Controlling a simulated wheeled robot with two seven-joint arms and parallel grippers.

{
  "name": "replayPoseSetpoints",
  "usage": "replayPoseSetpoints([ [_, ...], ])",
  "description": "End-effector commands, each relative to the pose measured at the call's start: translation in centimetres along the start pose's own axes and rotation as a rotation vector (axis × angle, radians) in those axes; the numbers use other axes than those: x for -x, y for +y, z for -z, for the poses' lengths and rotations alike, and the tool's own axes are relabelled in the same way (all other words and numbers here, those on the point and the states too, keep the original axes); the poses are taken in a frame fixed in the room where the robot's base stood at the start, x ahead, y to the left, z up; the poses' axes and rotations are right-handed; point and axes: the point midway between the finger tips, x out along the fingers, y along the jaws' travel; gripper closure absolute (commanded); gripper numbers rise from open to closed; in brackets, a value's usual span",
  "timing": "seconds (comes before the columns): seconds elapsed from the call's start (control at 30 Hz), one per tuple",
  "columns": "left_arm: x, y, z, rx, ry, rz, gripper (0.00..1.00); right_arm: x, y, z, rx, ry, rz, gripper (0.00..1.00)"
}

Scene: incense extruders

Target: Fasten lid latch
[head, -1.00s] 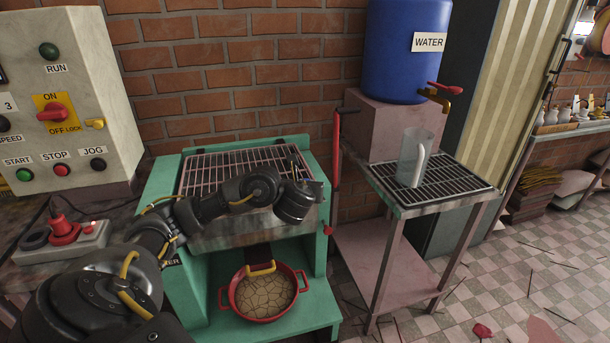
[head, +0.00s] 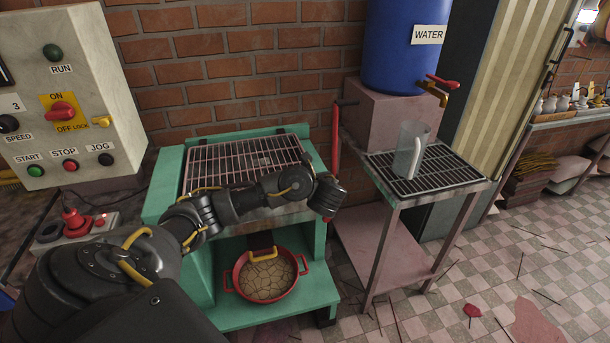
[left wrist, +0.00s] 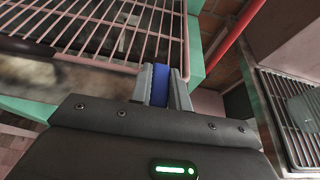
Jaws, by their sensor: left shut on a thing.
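The wire grille lid (head: 230,165) lies over the top of the green machine (head: 172,165); it also shows in the left wrist view (left wrist: 120,35). My left arm reaches across the machine's front, with its wrist by the front right corner of the grille. In the left wrist view my left gripper (left wrist: 162,88) is shut on a narrow blue piece (left wrist: 160,86) beside the grille's edge. I cannot tell for certain that this piece is the latch. In the head view the fingertips are hidden behind my wrist. My right gripper is out of view.
A red bar (head: 335,140) stands upright right of the machine. A red pan (head: 268,275) sits on its lower shelf. A rack table (head: 425,170) with a clear jug (head: 411,145) and a blue water barrel (head: 405,45) are to the right. The control box (head: 75,90) is at left.

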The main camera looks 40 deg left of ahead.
Motion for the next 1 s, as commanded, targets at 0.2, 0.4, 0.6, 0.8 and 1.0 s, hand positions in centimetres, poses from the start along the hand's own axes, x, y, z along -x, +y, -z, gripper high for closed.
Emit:
replayPoseSetpoints([
  [0.2,-0.1,0.1,-0.2,0.006,-0.003,-0.008,1.0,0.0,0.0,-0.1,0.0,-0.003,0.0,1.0],
  [0.4,-0.1,0.1,-0.2,0.006,-0.003,-0.008,0.79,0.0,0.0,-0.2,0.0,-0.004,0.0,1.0],
  [0.6,-0.1,0.1,-0.1,0.004,-0.002,-0.006,0.6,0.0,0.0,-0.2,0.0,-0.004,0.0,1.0],
  [0.8,0.0,0.0,-0.1,0.003,-0.001,-0.004,0.6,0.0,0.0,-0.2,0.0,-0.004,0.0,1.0],
  [1.0,1.4,-0.1,-0.1,0.003,0.001,-0.001,0.6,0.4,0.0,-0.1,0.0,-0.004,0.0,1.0],
])
